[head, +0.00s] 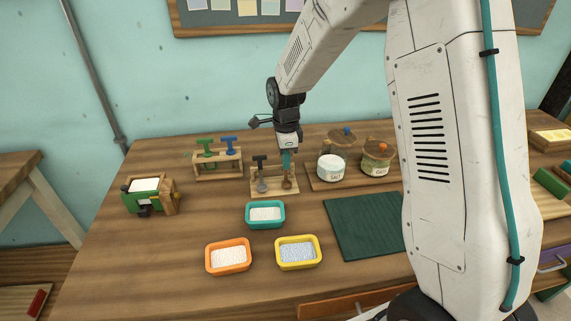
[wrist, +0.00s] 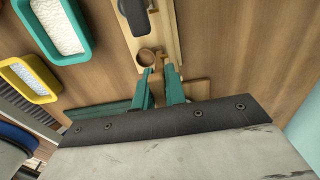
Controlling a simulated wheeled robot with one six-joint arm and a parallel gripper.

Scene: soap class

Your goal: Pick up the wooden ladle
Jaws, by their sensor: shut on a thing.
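My gripper (head: 286,160) points down over the right side of a small wooden rack (head: 258,192) near the back of the table. Its teal fingers are shut on the brown handle of the wooden ladle (head: 287,183). In the wrist view the handle lies between the fingertips (wrist: 160,74), and the ladle's round bowl (wrist: 146,57) shows just beyond them. The ladle is still at the rack; I cannot tell whether it is lifted clear. A dark-handled grey scoop (head: 261,185) hangs beside it on the left and also shows in the wrist view (wrist: 138,17).
A salt jar (head: 331,168) and another jar (head: 376,158) stand close to the right. A rack with green and blue tools (head: 218,162) stands left. Teal (head: 265,215), orange (head: 228,257) and yellow (head: 298,252) trays lie in front, beside a green mat (head: 365,225).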

